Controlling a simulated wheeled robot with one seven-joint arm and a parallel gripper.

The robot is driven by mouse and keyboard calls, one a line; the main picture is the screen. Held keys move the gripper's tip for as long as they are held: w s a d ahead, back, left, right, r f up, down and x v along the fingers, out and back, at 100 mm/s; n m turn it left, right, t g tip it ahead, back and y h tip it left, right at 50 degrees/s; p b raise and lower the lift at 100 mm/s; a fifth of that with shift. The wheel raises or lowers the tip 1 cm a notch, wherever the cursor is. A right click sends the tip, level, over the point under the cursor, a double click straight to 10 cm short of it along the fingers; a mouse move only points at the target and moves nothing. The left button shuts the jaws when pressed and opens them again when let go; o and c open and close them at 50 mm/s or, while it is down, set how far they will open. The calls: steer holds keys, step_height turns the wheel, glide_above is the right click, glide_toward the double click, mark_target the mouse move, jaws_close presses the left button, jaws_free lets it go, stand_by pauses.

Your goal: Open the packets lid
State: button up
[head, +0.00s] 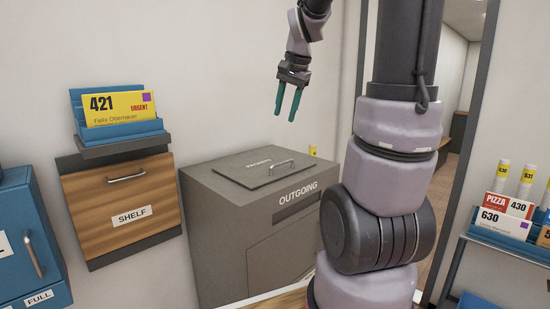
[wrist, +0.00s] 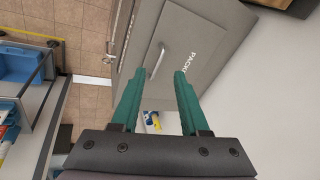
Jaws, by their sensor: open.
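The packets lid (head: 262,169) is a grey panel on top of the grey outgoing box (head: 225,215), lying flat and closed. A pale bar handle (head: 281,167) is on it. In the wrist view the lid (wrist: 205,32) shows beyond my fingers, with part of the word "PACKETS" and its handle (wrist: 157,61) between and beyond the fingertips. My gripper (head: 287,117) has two green fingers, spread apart and empty. It hangs above the box and does not touch the lid. In the wrist view the gripper (wrist: 155,72) points toward the handle.
A wooden shelf drawer (head: 118,197) with a blue holder and yellow 421 card (head: 118,108) is left of the box. A blue cabinet (head: 30,245) stands at far left. A yellow-capped tube (head: 312,151) stands behind the box.

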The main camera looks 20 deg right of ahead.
mark_target(283, 163)
steer(key=w+d+f+m+g, duration=0.25)
steer(key=w+d+f, duration=0.25)
steer(key=w+f, duration=0.3)
steer(key=shift+m+t, duration=0.25)
steer(key=shift+m, duration=0.2)
steer(key=w+f, duration=0.1)
steer(key=f, duration=0.2)
steer(key=w+f, duration=0.1)
steer(key=f, duration=0.2)
steer(key=w+f, duration=0.1)
steer(key=f, duration=0.3)
steer(key=shift+w+a, duration=0.15)
steer(key=shift+a, duration=0.1)
jaws_close()
